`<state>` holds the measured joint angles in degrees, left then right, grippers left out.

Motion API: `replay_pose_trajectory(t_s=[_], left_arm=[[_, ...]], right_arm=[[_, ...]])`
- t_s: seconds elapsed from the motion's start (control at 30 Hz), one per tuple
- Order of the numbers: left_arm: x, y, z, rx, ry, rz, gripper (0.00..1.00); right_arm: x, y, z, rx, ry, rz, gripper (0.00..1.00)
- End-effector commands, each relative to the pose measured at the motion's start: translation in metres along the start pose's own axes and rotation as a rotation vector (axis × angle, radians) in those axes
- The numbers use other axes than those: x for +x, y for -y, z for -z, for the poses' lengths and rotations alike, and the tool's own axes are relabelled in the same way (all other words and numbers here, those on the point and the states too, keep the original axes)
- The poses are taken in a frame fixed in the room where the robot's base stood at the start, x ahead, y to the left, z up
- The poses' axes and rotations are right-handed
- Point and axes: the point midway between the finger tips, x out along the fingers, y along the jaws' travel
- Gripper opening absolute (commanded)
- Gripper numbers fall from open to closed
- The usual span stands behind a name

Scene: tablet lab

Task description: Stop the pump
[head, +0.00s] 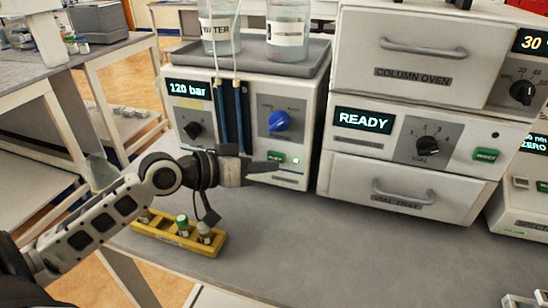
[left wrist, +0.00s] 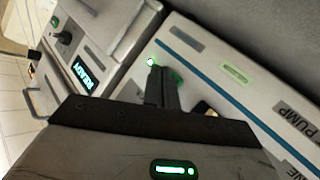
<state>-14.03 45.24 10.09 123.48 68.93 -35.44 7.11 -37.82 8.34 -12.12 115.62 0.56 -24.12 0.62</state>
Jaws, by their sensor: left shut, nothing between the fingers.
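The pump (head: 297,130) is a white unit with a "120 bar" display (head: 190,90), a black knob (head: 193,130) and a blue knob (head: 279,121). A green button (head: 276,157) is low on its front, beside a small lit lamp (head: 296,160). My left gripper (head: 276,166) is shut and empty, its tips at the button. In the left wrist view the shut fingertips (left wrist: 164,72) overlap the green button (left wrist: 177,77), partly hiding it; I cannot tell whether they touch. The lamp (left wrist: 151,62) glows near the tips. My right gripper is not in view.
Bottles (head: 288,32) stand in a grey tray on the pump, with tubes hanging down its front. A yellow vial rack (head: 175,236) lies below my left arm. The column oven unit (head: 398,85), showing "READY", stands to the right. The bench in front is mostly clear.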

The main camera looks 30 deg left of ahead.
Motion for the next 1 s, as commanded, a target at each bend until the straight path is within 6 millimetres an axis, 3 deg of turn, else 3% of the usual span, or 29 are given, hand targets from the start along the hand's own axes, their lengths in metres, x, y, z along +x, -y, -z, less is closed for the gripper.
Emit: replay_pose_trajectory(t_s=[1.0], left_arm=[[0.0067,0.0049,0.0048,0.000,0.000,0.000,0.00]], right_arm=[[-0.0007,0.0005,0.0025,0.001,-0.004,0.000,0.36]])
